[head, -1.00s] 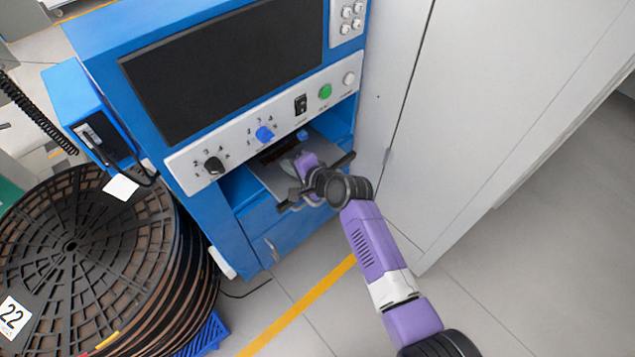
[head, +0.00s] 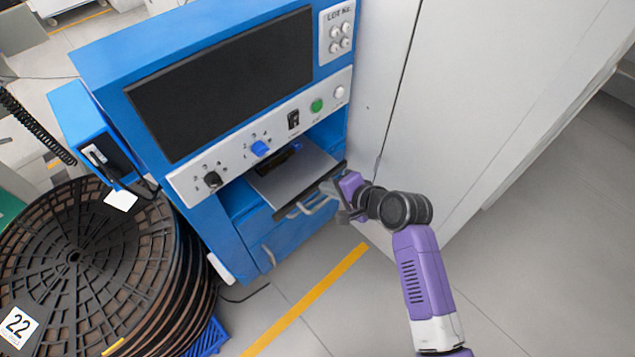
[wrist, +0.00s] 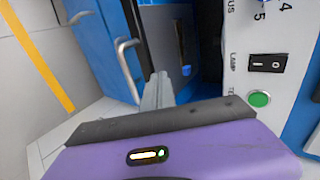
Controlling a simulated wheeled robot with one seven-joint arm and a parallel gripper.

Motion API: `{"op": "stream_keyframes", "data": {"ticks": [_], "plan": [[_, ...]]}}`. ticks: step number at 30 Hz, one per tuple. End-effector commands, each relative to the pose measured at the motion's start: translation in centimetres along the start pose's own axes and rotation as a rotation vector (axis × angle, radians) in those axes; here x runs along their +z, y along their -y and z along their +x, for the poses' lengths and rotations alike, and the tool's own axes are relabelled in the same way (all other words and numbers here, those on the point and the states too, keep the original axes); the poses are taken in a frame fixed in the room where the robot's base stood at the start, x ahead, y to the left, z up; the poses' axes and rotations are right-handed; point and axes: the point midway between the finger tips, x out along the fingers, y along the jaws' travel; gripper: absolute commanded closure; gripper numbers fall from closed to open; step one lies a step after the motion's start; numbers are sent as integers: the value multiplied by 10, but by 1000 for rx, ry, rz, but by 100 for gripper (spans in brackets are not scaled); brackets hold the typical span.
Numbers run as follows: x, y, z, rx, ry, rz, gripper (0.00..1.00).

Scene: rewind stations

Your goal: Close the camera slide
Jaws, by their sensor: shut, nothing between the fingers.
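The camera slide (head: 292,178) is a flat grey plate sticking out of the bay under the blue machine's control panel, with a dark bar along its front edge. A silver handle (head: 312,207) shows just below that bar. In the wrist view the slide (wrist: 168,30) stands beyond the fingers. My gripper (head: 345,205) is shut and empty, at the right front end of the slide in the head view. Its fingers also show in the wrist view (wrist: 158,92). I cannot tell whether they touch the bar. The slide's back end is hidden inside the bay.
The control panel (head: 262,140) with knobs, a rocker switch and a green button sits just above the slide. A tall grey cabinet (head: 470,110) stands close on the right. Stacked black reels (head: 80,255) stand at left. Floor in front is clear, with a yellow line (head: 310,300).

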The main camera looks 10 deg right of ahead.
Motion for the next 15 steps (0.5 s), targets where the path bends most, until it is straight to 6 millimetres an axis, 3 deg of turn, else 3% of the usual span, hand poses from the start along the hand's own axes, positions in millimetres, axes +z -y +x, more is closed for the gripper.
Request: {"op": "stream_keyframes", "data": {"ticks": [1, 3, 6, 15], "plan": [[-12, 0, -18, 34, -3, 3, 100], [-22, -10, -30, 75, 1, 5, 100], [-28, -19, -35, 105, 6, 4, 100], [-27, -26, 10, 107, 9, 5, 100]]}}
